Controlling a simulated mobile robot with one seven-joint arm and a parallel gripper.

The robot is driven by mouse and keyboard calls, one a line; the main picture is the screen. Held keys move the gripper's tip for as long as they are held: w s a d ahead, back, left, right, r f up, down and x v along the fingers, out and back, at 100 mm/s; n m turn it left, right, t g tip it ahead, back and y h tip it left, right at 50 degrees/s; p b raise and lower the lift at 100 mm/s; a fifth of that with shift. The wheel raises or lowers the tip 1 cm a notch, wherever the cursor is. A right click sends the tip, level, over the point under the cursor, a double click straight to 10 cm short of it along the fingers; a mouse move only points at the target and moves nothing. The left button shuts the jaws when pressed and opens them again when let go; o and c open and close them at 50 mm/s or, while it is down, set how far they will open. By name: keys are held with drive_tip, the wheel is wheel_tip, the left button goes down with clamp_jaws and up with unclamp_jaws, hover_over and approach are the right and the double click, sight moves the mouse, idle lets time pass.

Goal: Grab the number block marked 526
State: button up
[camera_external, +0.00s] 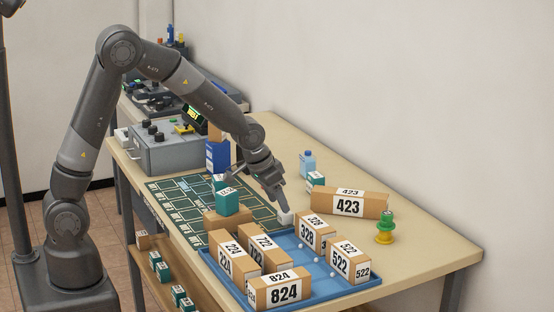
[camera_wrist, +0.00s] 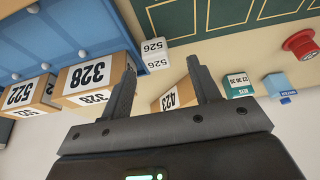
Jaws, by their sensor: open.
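The block marked 526 (camera_wrist: 154,53) is small and white with black digits. In the wrist view it lies just beyond my open fingertips (camera_wrist: 162,68), nearer the left finger, beside the blue tray's edge. In the external view a small white block (camera_external: 286,218), its number too small to read, sits on the table at the tray's back edge. My gripper (camera_external: 275,199) is just above and beside it, pointing down at a tilt. Nothing is held between the fingers.
The blue tray (camera_external: 343,288) holds several numbered boxes, including box 328 (camera_external: 311,232) and box 522 (camera_external: 350,261). Box 423 (camera_external: 349,203) lies close on the right. A teal block (camera_external: 227,202), a blue bottle (camera_external: 307,163) and a green-yellow object (camera_external: 385,228) stand nearby.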

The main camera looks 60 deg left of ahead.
sight(285, 220)
drive_tip(key=shift+w+d+x, duration=0.1)
drive_tip(key=shift+d+x, duration=0.05)
drive_tip(key=shift+x, duration=1.15)
drive_tip(key=shift+w+d+x, duration=0.1)
drive_tip(key=shift+x, duration=1.25)
drive_tip(key=shift+r, duration=0.15)
drive_tip(key=c, duration=1)
